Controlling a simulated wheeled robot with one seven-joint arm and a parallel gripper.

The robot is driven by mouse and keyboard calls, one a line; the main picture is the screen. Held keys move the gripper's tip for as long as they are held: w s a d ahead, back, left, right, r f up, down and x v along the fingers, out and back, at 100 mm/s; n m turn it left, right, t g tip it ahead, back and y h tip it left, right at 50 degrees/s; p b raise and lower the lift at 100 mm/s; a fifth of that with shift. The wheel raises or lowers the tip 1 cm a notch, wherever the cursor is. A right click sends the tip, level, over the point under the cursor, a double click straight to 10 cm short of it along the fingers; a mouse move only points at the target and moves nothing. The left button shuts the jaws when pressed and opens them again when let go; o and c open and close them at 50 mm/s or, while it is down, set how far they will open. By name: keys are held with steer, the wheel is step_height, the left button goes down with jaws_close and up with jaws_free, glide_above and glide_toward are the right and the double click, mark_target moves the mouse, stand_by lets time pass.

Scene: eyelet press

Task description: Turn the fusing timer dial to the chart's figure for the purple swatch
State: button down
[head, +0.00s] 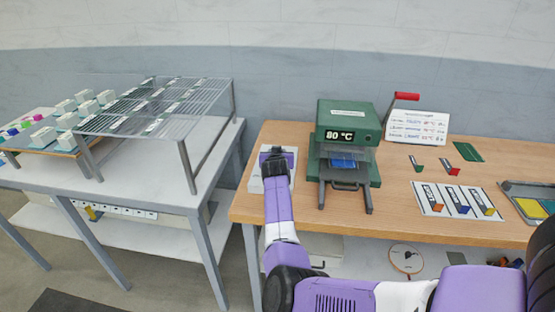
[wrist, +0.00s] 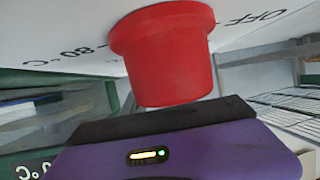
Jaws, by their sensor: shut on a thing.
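A red knob (wrist: 165,55) stands out from a white panel (wrist: 60,35) in the wrist view. The panel bears the printed marks "OFF" and "80 °C", seen upside down. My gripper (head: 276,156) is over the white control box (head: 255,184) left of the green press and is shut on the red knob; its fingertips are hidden. In the head view my gripper covers the knob, and its pointer cannot be seen. A white chart card (head: 418,127) with handwritten lines stands behind the table's right part; its figures are too small to read. I cannot make out a purple swatch.
The green press (head: 348,120) with an "80 °C" display stands just right of my gripper, its handle projecting forward. A red-handled lever (head: 406,96) rises behind it. A wire rack (head: 160,105) stands on the grey table at left. Colored strips on a white card (head: 430,211) lie at right.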

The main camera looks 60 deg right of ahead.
steer(key=shift+w+a+f+m+g+h+b, duration=0.1)
steer(key=shift+f+m+g+h+b, duration=0.35)
steer(key=shift+b, duration=1.75)
steer(key=shift+w+d+r+m+g+h+b, duration=0.1)
steer(key=shift+m+g+b, duration=0.6)
steer(key=shift+b, duration=1.5)
steer(key=shift+w+a+f+m+g+h+b, duration=0.1)
steer(key=shift+f+m+g+h+b, duration=0.3)
steer(key=shift+b, duration=1.8)
steer(key=g+b, duration=0.1)
steer(key=b, duration=0.1)
steer(key=m+g+b, duration=0.1)
steer(key=b, duration=0.1)
steer(key=shift+r, duration=0.3)
steer(key=shift+m+b, duration=0.35)
steer(key=shift+b, duration=0.45)
steer(key=g+b, duration=0.1)
steer(key=b, duration=0.1)
steer(key=m+g+b, duration=0.1)
steer(key=b, duration=0.1)
steer(key=shift+r, duration=0.3)
steer(key=c, duration=1)
jaws_free()
steer(key=shift+w, duration=0.1)
steer(key=shift+r, duration=0.1)
